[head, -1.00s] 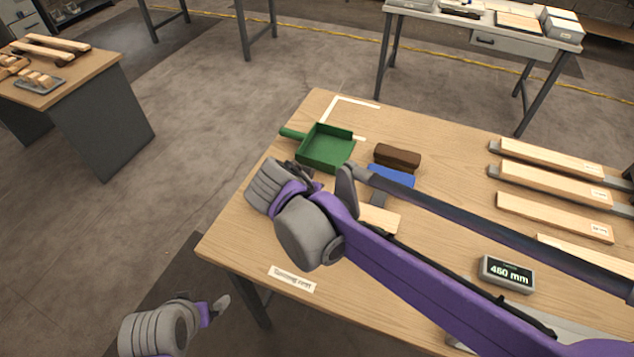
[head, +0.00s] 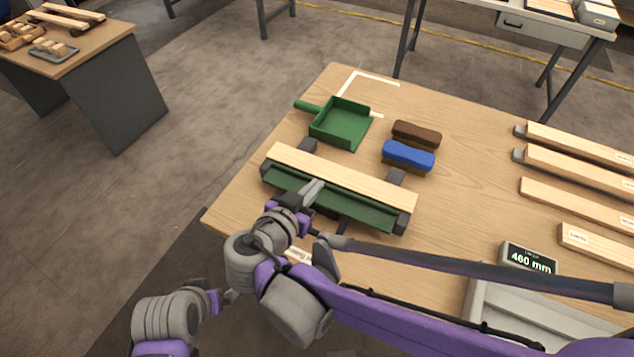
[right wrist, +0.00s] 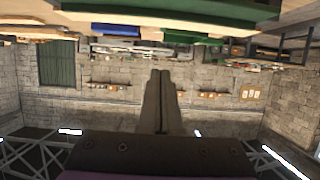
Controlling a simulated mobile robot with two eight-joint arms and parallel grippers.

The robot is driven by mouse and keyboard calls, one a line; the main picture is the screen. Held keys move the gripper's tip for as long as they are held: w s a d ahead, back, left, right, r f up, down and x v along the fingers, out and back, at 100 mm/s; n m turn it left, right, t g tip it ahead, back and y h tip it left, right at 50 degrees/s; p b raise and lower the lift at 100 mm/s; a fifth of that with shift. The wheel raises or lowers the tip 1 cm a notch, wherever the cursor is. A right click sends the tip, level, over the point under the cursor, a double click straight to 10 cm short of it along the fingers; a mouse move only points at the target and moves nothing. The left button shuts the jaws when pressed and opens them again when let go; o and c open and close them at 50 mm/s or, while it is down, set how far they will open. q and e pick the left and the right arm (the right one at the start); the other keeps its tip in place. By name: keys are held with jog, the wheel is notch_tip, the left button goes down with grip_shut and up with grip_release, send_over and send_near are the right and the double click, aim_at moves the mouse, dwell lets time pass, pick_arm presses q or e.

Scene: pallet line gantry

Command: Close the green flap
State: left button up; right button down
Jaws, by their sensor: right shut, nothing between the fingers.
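The green flap (head: 345,205) is a long panel along the near side of a dark fixture, below and in front of a pale wooden board (head: 340,178). It lies folded out toward me, not over the board. A green strip at the top of the right wrist view (right wrist: 200,10) appears to be the flap. My right gripper (head: 313,187) is shut and empty, its tips over the flap's left half near the board's front edge. I cannot tell whether they touch. It also shows in the right wrist view (right wrist: 162,73). My left gripper (head: 226,298) is low left, partly hidden, off the table.
Behind the fixture are a green dustpan (head: 340,124), a blue brush (head: 408,155) and a brown block (head: 416,134). Several wooden boards lie on the right, beside a display (head: 529,258) reading 460 mm. My right arm crosses the table's near right.

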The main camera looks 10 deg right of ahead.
jog(key=s+a+f+t+h+b, duration=0.1)
jog(key=f+t+b, duration=0.1)
jog(key=b, duration=0.2)
jog(key=s+a+f+t+h+b, duration=0.1)
jog(key=s+f+t+b, duration=0.1)
jog(key=f+b, duration=0.1)
jog(key=s+a+f+t+h+b, duration=0.1)
jog(key=f+t+h+b, duration=0.1)
jog(key=b, duration=0.4)
jog(key=shift+s+f+t, duration=0.15)
jog(key=shift+f+t, duration=0.15)
jog(key=shift+f, duration=0.45)
jog(key=shift+s+f+t+h+b, duration=0.1)
jog(key=shift+f+t+h+b, duration=0.4)
jog(key=shift+f+b, duration=0.35)
pick_arm(q)
notch_tip(320, 180, down, 19)
jog(key=b, duration=0.1)
jog(key=shift+s+g+b, duration=0.35)
jog(key=shift+g+b, duration=0.05)
pick_arm(e)
jog(key=shift+s+a+f, duration=0.1)
jog(key=shift+f, duration=0.5)
pick_arm(q)
jog(key=shift+f, duration=0.1)
jog(key=r+p, duration=0.4)
jog(key=shift+s+r, duration=0.2)
jog(key=shift+r, duration=0.2)
pick_arm(e)
notch_tip(320, 180, up, 10)
